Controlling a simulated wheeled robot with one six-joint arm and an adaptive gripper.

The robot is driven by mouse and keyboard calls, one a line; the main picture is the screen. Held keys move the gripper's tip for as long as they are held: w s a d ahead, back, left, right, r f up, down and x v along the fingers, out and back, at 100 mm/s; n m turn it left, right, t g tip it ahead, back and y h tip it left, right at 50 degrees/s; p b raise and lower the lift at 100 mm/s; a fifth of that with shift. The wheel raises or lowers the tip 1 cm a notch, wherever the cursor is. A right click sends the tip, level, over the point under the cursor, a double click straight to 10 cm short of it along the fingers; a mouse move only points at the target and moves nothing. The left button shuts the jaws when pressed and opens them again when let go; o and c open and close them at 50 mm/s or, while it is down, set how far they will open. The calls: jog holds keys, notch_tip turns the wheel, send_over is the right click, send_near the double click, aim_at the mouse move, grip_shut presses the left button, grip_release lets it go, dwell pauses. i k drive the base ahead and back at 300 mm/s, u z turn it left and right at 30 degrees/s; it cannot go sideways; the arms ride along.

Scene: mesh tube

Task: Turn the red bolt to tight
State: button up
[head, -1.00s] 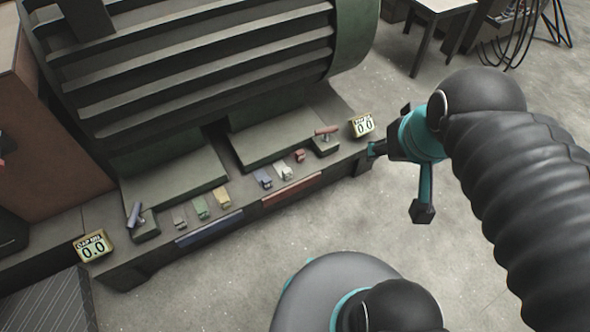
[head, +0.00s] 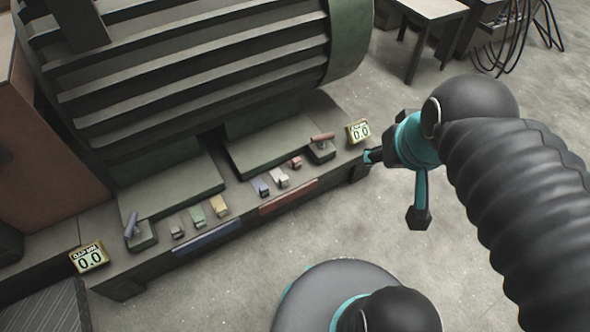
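The red bolt (head: 321,138) has a red cross handle and stands on a small grey block at the right end of the long machine base. A similar bolt with a blue-grey handle (head: 131,223) stands at the left end. My gripper (head: 373,156) is right of the red bolt and appears apart from it, beyond the base's right end. Its fingers are small and partly hidden by my wrist, so I cannot tell whether they are open or shut. Beside the red bolt, a display (head: 358,131) reads 0.0.
Several small coloured blocks, among them a green one (head: 197,217) and a red one (head: 296,161), sit along the base between the bolts. A second display (head: 89,257) reads 0.0 at left. The ribbed machine (head: 200,75) rises behind.

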aim_at(322, 138)
jog(key=k, duration=1.25)
jog(key=u, duration=0.5)
jog(key=i, duration=1.6)
jog(key=z, duration=0.7)
